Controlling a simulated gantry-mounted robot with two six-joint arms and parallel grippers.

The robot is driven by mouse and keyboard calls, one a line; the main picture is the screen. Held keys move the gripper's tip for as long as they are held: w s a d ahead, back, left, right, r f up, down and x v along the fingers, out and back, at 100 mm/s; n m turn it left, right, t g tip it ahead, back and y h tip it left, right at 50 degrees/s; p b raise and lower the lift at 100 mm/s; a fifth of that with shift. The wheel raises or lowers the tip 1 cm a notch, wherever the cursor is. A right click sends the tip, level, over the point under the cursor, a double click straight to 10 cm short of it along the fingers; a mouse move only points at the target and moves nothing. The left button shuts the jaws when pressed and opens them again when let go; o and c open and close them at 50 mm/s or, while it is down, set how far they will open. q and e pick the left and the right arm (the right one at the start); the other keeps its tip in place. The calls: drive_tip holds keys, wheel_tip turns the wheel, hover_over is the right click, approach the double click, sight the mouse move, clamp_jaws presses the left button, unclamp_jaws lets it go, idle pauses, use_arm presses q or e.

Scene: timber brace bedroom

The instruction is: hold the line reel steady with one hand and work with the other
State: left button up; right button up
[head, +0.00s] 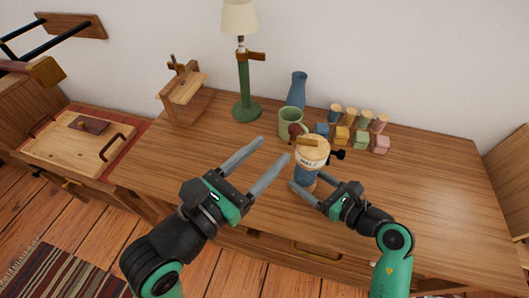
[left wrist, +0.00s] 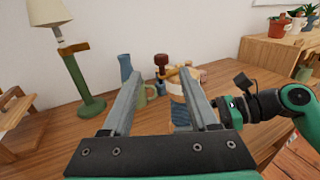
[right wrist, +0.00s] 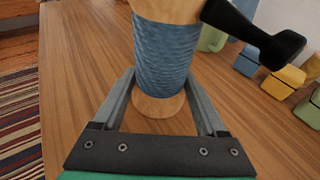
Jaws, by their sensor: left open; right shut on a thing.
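The line reel (head: 308,174) stands on the wooden desk, with blue line around its middle and pale wooden ends. A wooden crank arm with a dark red knob (head: 296,128) sits on its top, and a black handle (head: 337,154) sticks out at its side. My right gripper (head: 308,184) is shut on the line reel low down; the right wrist view shows the blue line (right wrist: 163,58) between its fingers. My left gripper (head: 275,148) is open and empty, left of the reel and apart from it. In the left wrist view the reel (left wrist: 180,112) is partly hidden by a finger.
A green mug (head: 290,122) and blue vase (head: 297,90) stand behind the reel. Several coloured blocks (head: 361,140) and corked pieces lie at back right. A green lamp (head: 245,85) and small wooden stand (head: 184,95) are at back left. The desk's right side is clear.

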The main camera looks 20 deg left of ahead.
use_arm(q)
drive_tip(key=shift+c, duration=0.2)
drive_tip(key=shift+w, duration=0.1)
drive_tip(key=shift+c, duration=1.1)
drive_tip(key=shift+w+f+m, duration=0.2)
drive_tip(key=shift+m, duration=0.2)
drive_tip(key=shift+c, duration=1.3)
drive_tip(key=w+m, duration=0.1)
drive_tip(key=w+f+m+g+h, duration=0.1)
drive_tip(key=m, duration=0.1)
drive_tip(key=shift+w+f, duration=0.1)
drive_tip(key=shift+f, duration=0.1)
clamp_jaws()
drive_tip(key=w+a+r+m+g+h, duration=0.1)
drive_tip(key=w+a+m+g+h, duration=0.1)
drive_tip(key=m, duration=0.9)
drive_tip(key=w+a+r+m+g+h, duration=0.1)
drive_tip(key=w+a+m+g+h, duration=0.2)
drive_tip(key=m, duration=0.8)
drive_tip(key=a+h, duration=0.2)
drive_tip(key=a, duration=0.1)
drive_tip(key=shift+a+g, duration=0.2)
drive_tip(key=shift+g, duration=0.1)
